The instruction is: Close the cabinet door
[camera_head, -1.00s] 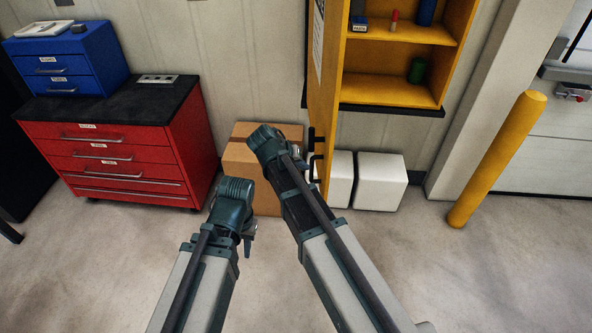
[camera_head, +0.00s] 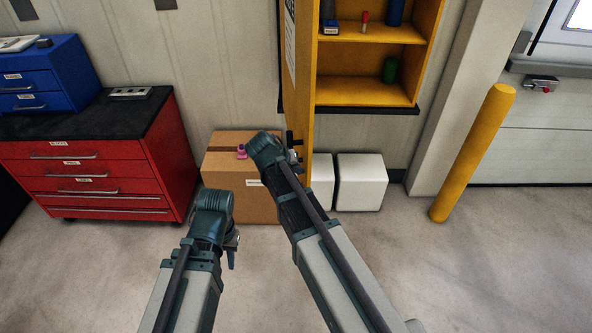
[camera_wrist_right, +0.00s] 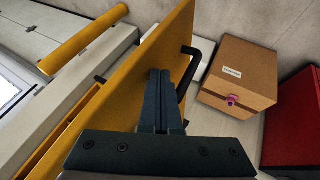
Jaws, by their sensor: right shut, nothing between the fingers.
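The yellow cabinet (camera_head: 366,92) is on the wall in the head view, its shelves exposed. Its door (camera_head: 301,85) stands open, seen nearly edge-on, and also shows in the right wrist view (camera_wrist_right: 150,55). The black door handle (camera_wrist_right: 187,75) shows in the right wrist view, just right of my right gripper's fingers. My right gripper (camera_wrist_right: 163,80) is shut and empty, close to the door's face beside the handle; contact cannot be told. In the head view my right wrist partly hides it. My left gripper (camera_head: 232,248) hangs low on the left, apart from the door; its fingers are unclear.
A cardboard box (camera_head: 245,200) with a pink object (camera_head: 242,151) on it stands behind my arms. White boxes (camera_head: 362,182) sit below the cabinet. A red drawer chest (camera_head: 85,175) is left; a yellow post (camera_head: 473,155) is right.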

